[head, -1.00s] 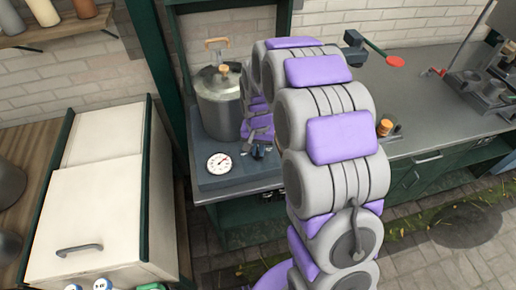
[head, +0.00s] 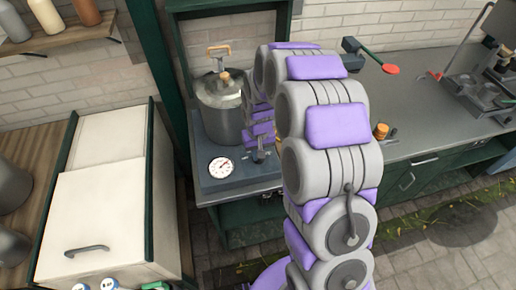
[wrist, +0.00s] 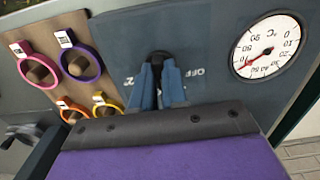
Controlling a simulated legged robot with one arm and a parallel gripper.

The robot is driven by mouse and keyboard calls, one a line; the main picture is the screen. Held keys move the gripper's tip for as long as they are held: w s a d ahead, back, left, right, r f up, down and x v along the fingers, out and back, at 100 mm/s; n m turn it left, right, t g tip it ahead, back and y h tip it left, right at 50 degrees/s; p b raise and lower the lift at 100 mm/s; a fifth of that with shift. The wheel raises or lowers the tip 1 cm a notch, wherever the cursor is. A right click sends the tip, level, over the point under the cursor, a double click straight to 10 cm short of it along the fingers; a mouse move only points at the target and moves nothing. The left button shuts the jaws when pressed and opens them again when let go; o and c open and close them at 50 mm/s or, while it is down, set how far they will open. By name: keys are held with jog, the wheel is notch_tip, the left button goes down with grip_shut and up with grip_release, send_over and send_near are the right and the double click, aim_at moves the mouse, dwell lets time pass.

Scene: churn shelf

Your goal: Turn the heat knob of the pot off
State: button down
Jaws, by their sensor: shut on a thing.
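The pot (head: 222,105) is a grey metal churn with a lid and a wooden-handled part on top, standing on a dark blue-grey base (head: 215,185). In the wrist view, the black heat knob (wrist: 158,58) sits on the base's panel beside "OFF" lettering. My gripper (wrist: 160,72) is shut on the knob, with its blue fingers on either side of it. The fingers hide most of the knob, so its exact setting cannot be told. A round white temperature dial (wrist: 268,46) with a red needle is right of the knob; it also shows in the head view (head: 221,167).
Several coloured rings (wrist: 82,65) hang on pegs on a brown board left of the knob in the wrist view. A white-lidded cabinet (head: 100,200) stands left of the pot. A grey counter (head: 420,110) with a red-tipped tool extends right.

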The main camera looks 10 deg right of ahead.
jog(key=n+p, duration=0.1)
jog(key=n, duration=0.1)
jog(key=n+p, duration=0.1)
jog(key=shift+s+n, duration=0.2)
jog(key=shift+n, duration=0.2)
jog(key=n+p, duration=0.2)
jog(key=n, duration=0.1)
jog(key=shift+n+p, duration=0.3)
jog(key=shift+p, duration=0.1)
jog(key=n+p, duration=0.3)
jog(key=n, duration=0.2)
jog(key=shift+w+d+n, duration=0.1)
jog(key=shift+w+n, duration=0.05)
jog(key=shift+n, duration=0.15)
jog(key=shift+f+n, duration=0.1)
jog(key=shift+n, duration=0.2)
jog(key=c, duration=1.2)
grip_release()
jog(key=shift+w+d, duration=0.1)
jog(key=shift+d, duration=0.05)
jog(key=shift+o, duration=0.2)
